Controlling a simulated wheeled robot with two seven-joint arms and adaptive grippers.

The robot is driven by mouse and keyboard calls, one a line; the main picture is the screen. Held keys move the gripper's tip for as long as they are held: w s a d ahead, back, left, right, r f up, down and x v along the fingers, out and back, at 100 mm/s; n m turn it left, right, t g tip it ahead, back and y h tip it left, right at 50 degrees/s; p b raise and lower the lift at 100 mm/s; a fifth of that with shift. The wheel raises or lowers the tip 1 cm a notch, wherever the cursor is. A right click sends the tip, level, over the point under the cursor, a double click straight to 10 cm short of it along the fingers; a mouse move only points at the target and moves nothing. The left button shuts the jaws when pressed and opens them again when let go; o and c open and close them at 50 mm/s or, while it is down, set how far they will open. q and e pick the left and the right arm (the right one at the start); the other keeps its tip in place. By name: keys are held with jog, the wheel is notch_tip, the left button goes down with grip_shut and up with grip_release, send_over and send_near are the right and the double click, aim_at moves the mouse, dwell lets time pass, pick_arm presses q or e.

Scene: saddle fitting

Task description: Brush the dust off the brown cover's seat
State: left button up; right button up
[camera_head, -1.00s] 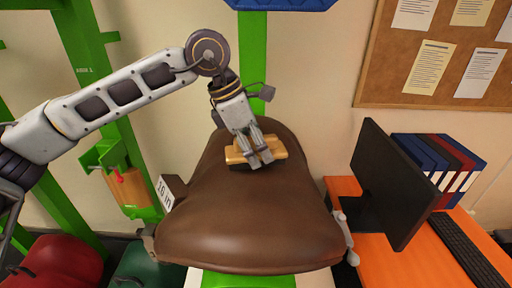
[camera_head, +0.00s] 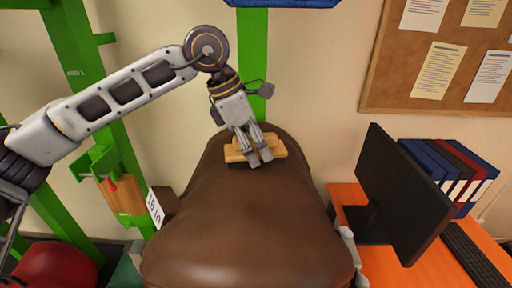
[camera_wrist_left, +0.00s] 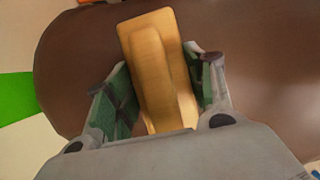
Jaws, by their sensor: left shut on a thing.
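The brown cover (camera_head: 245,220) spreads over a saddle-shaped form in the middle of the head view. My left gripper (camera_head: 256,158) is over the far, narrower part of the cover. It is shut on a wooden brush (camera_head: 271,142), whose block lies crosswise between the fingers. In the left wrist view the brush (camera_wrist_left: 158,62) sits between the two green-padded fingers, with the brown cover (camera_wrist_left: 85,60) beneath it. The bristles are mostly hidden, and I cannot tell how firmly they touch the cover. I cannot make out dust on the seat. My right gripper is not in view.
A white sign (camera_head: 155,207) reading "16 in" stands left of the cover. A green frame (camera_head: 100,110) rises behind on the left. On the right, an orange desk (camera_head: 395,270) holds a monitor (camera_head: 390,185), a keyboard (camera_head: 470,250) and several binders (camera_head: 455,170). A red seat (camera_head: 55,268) is at lower left.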

pick_arm(q)
jog(key=r, duration=0.4)
jog(key=shift+s+p, duration=0.25)
jog(key=shift+p, duration=0.1)
jog(key=shift+s+r+p, duration=0.15)
jog(key=shift+r+p, duration=0.15)
jog(key=shift+r, duration=0.4)
jog(key=shift+w+r+p, duration=0.15)
jog(key=shift+r+p, duration=0.15)
jog(key=shift+r, duration=0.25)
jog(key=shift+w+r+p, duration=0.15)
jog(key=shift+r+p, duration=0.1)
jog(key=shift+r, duration=0.25)
jog(key=shift+s+r+p, duration=0.1)
jog(key=shift+r+p, duration=0.25)
jog(key=shift+r, duration=0.6)
